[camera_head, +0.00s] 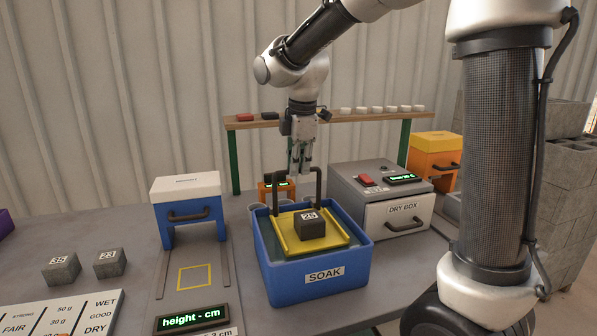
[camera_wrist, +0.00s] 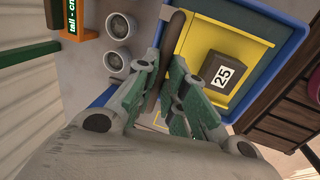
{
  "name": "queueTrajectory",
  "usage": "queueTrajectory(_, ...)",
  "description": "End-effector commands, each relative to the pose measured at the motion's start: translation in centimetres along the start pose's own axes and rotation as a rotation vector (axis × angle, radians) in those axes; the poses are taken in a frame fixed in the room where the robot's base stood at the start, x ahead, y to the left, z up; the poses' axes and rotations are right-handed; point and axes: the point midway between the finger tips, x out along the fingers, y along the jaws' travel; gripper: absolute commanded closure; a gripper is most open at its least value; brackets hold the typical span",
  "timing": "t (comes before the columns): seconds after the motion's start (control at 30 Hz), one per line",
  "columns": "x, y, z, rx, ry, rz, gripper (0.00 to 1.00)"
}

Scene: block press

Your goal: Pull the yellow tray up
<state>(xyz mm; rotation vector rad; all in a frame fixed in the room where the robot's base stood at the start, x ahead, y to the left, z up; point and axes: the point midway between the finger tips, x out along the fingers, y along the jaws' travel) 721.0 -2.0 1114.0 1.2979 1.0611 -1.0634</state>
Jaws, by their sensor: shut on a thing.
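The yellow tray (camera_head: 337,240) sits within the blue SOAK tub (camera_head: 318,288), near rim height; its exact depth is hard to tell. A dark block marked 25 (camera_head: 311,224) rests on it. The tray's dark hoop handle (camera_head: 318,188) rises at the back of the tub. My gripper (camera_head: 299,172) points down at the handle's top bar. In the wrist view, my gripper (camera_wrist: 167,95) is shut on the handle bar (camera_wrist: 170,50). The tray (camera_wrist: 203,45) and the block (camera_wrist: 222,75) also show there, beside the fingers.
A grey dry box (camera_head: 385,200) stands right of the tub. A blue press with a white top (camera_head: 186,205) stands to the left. A wooden shelf (camera_head: 345,117) runs behind my gripper. Two loose blocks (camera_head: 61,268) (camera_head: 110,262) lie at the left.

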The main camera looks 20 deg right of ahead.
Motion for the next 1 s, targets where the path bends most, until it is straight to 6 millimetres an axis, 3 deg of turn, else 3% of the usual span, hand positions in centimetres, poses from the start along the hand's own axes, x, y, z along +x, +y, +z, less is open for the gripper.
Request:
queueTrajectory(0.1, 0.1, 0.0, 0.0, 0.000, 0.001, 0.000, 1.00)
queueTrajectory(0.13, 0.1, 0.0, 0.0, 0.000, 0.001, 0.000, 0.82)
queueTrajectory(0.23, 0.1, 0.0, 0.0, 0.000, 0.000, -0.001, 0.67)
queueTrajectory(0.63, -0.7, 0.0, -0.1, 0.000, 0.001, 0.001, 0.67)
queueTrajectory(1.0, -8.3, 0.1, -0.1, 0.000, 0.002, 0.003, 0.67)
